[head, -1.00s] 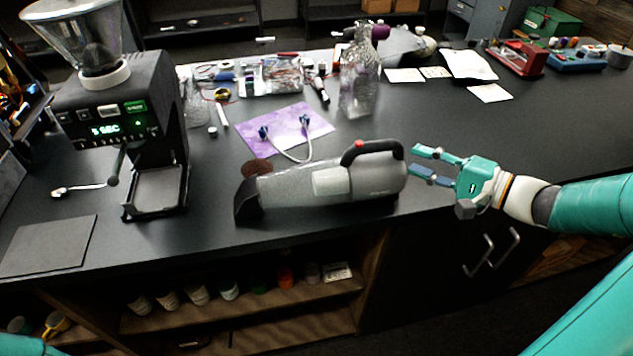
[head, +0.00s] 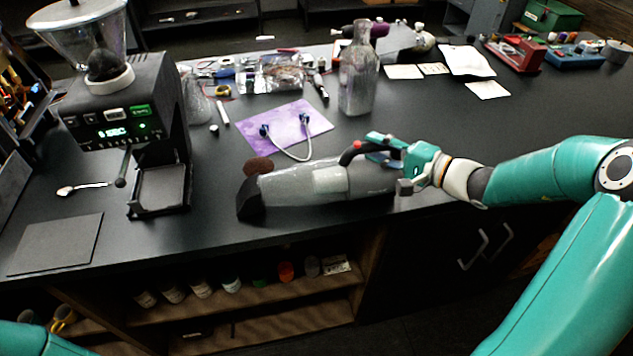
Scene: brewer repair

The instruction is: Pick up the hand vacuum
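The hand vacuum (head: 300,185) lies on its side along the front of the dark counter, its black nozzle to the left. It has a grey, partly clear body and a black top handle with a red button near its front end. My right gripper (head: 372,147) is at the handle from the right. Its two teal fingers look spread, one on the far side of the handle and one on the near side. Whether they touch it I cannot tell. The fingers hide much of the handle. My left gripper is out of view; only part of my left arm shows at bottom left.
A coffee grinder (head: 130,125) stands at left.

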